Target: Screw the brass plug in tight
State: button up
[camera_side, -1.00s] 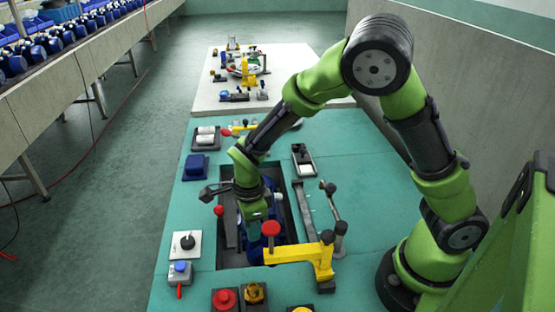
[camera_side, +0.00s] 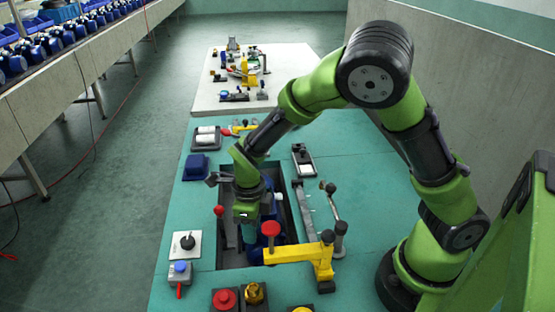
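A blue pump body (camera_side: 270,229) sits in the dark recess of the green bench, partly hidden by my arm and a yellow clamp (camera_side: 305,252) with a red knob. My gripper (camera_side: 246,222) points down at the left side of the pump, inside the recess. Its fingertips are too small and too hidden to tell whether they are open or hold anything. A brass-coloured piece (camera_side: 255,292) sits on a dark block at the front edge of the bench; I cannot tell whether it is the brass plug. No other brass piece shows clearly at the pump.
A red button (camera_side: 225,298), a blue-topped switch box (camera_side: 180,271) and a black-knobbed plate (camera_side: 185,243) stand at the front left. A blue tray (camera_side: 195,167) lies at the left. Levers (camera_side: 335,212) stand right of the recess. The bench's right side is clear.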

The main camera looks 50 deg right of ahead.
jog(key=shift+r, duration=2.2)
jog(key=n, duration=0.1)
jog(key=r+n, duration=0.1)
jog(key=n, duration=0.1)
jog(key=shift+r, duration=0.1)
jog(key=n, duration=0.1)
jog(key=r+n, duration=0.1)
jog(key=n, duration=0.1)
jog(key=shift+n, duration=0.3)
jog(key=shift+f, duration=3.4)
jog(key=shift+c, duration=0.5)
grip_shut()
